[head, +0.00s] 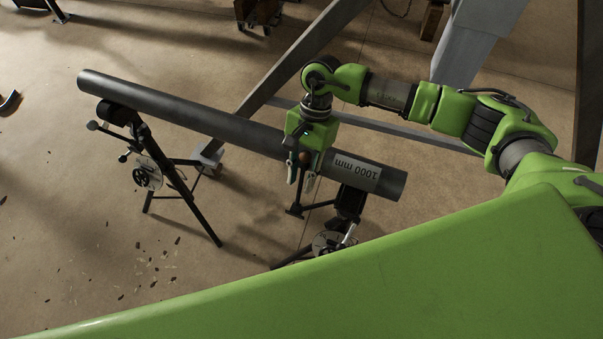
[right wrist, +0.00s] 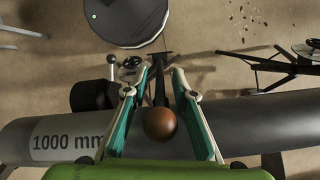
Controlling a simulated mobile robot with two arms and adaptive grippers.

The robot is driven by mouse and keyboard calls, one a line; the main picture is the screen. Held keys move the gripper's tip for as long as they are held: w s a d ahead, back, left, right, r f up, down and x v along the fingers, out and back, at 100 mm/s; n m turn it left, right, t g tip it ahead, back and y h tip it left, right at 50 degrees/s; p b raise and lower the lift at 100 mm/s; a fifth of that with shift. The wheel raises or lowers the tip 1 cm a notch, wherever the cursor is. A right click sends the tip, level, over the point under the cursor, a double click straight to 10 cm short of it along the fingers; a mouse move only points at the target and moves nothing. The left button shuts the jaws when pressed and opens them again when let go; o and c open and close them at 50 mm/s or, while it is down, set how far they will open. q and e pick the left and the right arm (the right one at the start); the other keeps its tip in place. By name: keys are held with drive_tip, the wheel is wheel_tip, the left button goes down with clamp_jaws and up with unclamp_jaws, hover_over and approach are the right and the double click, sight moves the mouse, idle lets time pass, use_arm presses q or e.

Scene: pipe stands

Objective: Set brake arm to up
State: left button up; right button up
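The brake arm is most likely the dark rod with a brown ball end (right wrist: 160,124) in the right wrist view. The ball is between the bases of my right gripper's fingers, and the rod runs away between them. My right gripper (right wrist: 157,72) is open, with a visible gap on both sides of the rod. In the head view, my right gripper (head: 302,178) points down at the grey pipe (head: 215,123), near its "1000 mm" label (head: 358,171). The brown ball (head: 304,156) shows small there. My left gripper is out of view.
The pipe lies across two black stands, the left one (head: 180,183) and the right one (head: 349,202). A grey metal frame (head: 262,92) stands behind the pipe. Small debris lies on the floor at left. A silver-knobbed lever (right wrist: 112,62) is beside the gripper's left finger.

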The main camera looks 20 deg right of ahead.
clamp_jaws()
drive_tip(key=shift+s+a, duration=0.1)
drive_tip(key=shift+a, duration=0.05)
drive_tip(key=shift+s+a+t+h+b, duration=0.3)
drive_tip(key=shift+t+h+b, duration=0.2)
drive_tip(key=shift+t+b, duration=0.1)
drive_tip(key=s+a+b, duration=0.1)
drive_tip(key=s+b, duration=0.1)
drive_tip(key=b, duration=0.2)
drive_tip(key=s+a+b, duration=0.2)
drive_tip(key=b, duration=0.2)
drive_tip(key=shift+s+a, duration=0.1)
drive_tip(key=shift+s, duration=0.15)
drive_tip(key=shift+f, duration=0.1)
idle(0.5)
unclamp_jaws()
drive_tip(key=shift+w+d, duration=0.1)
drive_tip(key=shift+d, duration=0.1)
